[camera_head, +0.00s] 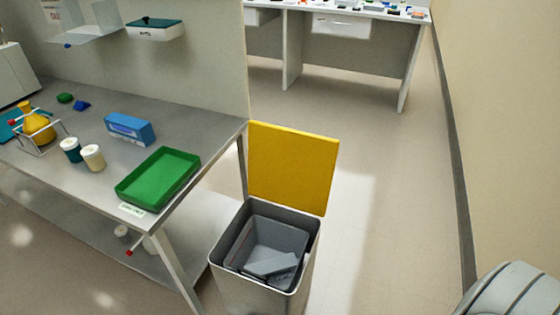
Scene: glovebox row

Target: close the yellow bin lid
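The yellow bin lid (292,167) stands open and upright at the back edge of the grey bin (262,294). The bin is on the floor just right of the bench, with its top uncovered. A smaller grey container (270,248) with a grey flat piece shows inside it. Neither of my grippers shows in the head view. A rounded light grey part at the lower right corner appears to be mine, without any fingers visible.
A metal bench (91,127) on the left holds a green tray (158,178) near the bin, a blue box (130,129), two jars and a yellow flask. A white desk (340,22) stands at the back.

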